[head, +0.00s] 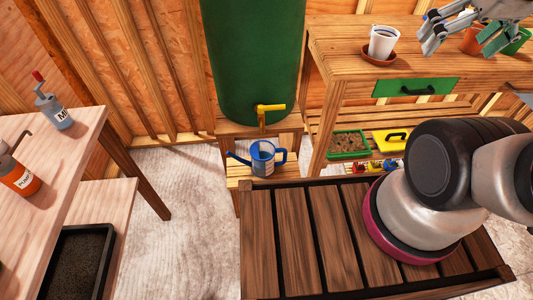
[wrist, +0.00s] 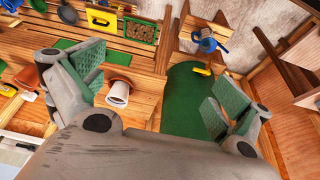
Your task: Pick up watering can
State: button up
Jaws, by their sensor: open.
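My gripper (head: 466,36) is at the top right of the head view, above the wooden bench and well away from the can. In the wrist view its fingers are apart, with green pads and nothing between them.
A white cup on a saucer (head: 381,42) stands on the bench (head: 340,40) near my gripper. Orange and green pots are close to the fingers. A table (head: 60,190) with bottles is on the left. A green tray (head: 347,145) and yellow box (head: 391,139) sit on the bench's lower shelf.

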aim_at(262, 163)
jog(key=k+j, duration=0.15)
jog(key=j, duration=0.25)
jog(key=k+j, duration=0.2)
jog(key=j, duration=0.2)
jog(key=k+j+z, duration=0.1)
jog(key=j, duration=0.35)
jog(key=k+j, duration=0.25)
jog(key=j, duration=0.15)
